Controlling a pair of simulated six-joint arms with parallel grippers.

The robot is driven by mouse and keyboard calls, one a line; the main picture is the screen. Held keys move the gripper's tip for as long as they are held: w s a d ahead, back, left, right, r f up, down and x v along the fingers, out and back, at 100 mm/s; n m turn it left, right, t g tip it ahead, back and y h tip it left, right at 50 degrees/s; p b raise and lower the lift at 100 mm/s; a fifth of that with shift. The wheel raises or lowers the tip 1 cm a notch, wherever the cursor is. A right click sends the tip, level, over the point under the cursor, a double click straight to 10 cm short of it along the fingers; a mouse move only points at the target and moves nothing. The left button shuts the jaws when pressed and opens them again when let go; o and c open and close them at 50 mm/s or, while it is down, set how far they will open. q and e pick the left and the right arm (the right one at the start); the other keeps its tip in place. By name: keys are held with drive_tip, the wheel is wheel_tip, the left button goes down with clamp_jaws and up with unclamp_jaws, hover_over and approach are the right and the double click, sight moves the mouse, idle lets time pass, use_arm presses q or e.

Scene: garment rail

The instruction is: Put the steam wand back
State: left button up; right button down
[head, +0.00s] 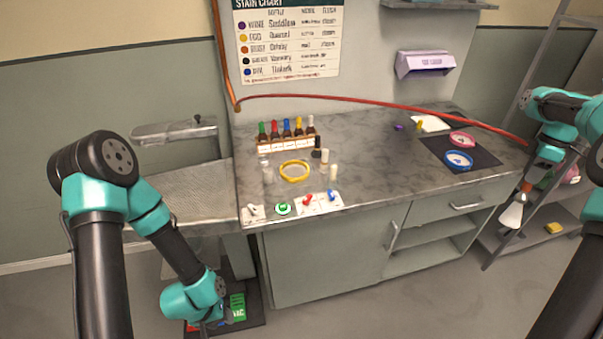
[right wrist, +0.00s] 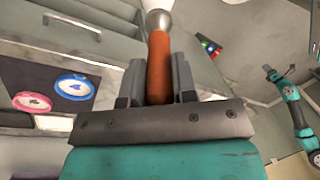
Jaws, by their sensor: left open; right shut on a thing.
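The steam wand has an orange handle and a pale flared head (head: 512,213). My right gripper (head: 530,183) is shut on it at the far right, in front of the rack, with the head hanging down. In the right wrist view the orange handle (right wrist: 159,68) stands between the two fingers of my right gripper (right wrist: 158,80). A red hose (head: 370,103) runs from the wall over the counter towards the right arm. My left gripper (head: 212,324) is low at the left, by the green VAC pedal (head: 238,307); its fingers are hardly visible. I cannot make out the wand's holder.
The counter (head: 370,172) carries a bottle rack (head: 288,143), a yellow ring (head: 295,171), and a dark mat with a pink dish (head: 462,139) and a blue dish (head: 458,160). A metal shelf rack (head: 545,222) stands at right.

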drive_tip(key=shift+s+d+r, duration=0.1)
drive_tip(key=shift+s+d, duration=0.05)
drive_tip(key=shift+d, duration=0.05)
